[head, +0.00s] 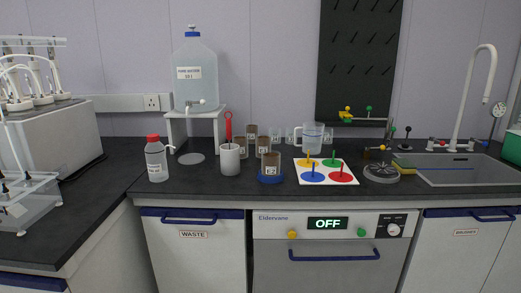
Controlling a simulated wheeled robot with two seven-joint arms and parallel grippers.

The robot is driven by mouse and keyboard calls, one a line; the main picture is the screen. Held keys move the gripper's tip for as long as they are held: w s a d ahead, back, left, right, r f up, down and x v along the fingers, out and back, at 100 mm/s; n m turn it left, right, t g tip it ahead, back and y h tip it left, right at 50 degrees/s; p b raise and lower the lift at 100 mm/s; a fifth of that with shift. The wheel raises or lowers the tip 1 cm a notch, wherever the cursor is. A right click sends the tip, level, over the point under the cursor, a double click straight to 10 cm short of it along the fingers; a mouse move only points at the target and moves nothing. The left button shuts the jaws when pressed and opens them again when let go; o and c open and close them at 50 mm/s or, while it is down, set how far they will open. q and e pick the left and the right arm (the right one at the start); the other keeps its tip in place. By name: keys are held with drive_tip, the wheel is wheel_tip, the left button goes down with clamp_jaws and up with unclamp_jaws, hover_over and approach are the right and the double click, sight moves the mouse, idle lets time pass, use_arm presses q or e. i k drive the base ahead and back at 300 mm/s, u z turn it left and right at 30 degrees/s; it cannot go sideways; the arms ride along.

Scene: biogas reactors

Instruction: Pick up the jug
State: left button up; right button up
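The jug (313,137) is a clear plastic jug standing upright on the dark worktop, behind the white card with coloured discs. Its handle appears to be on the left side, toward the glass beakers. Its base is partly hidden behind the card and its pegs. Neither of my grippers shows in the head view.
A white card (345,165) with coloured discs and pegs lies in front of the jug. A sink (460,170) is right. The front worktop strip is clear.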

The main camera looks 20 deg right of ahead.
sight(313, 132)
drive_tip(key=z, duration=0.65)
drive_tip(key=i, duration=0.5)
drive_tip(key=z, duration=0.6)
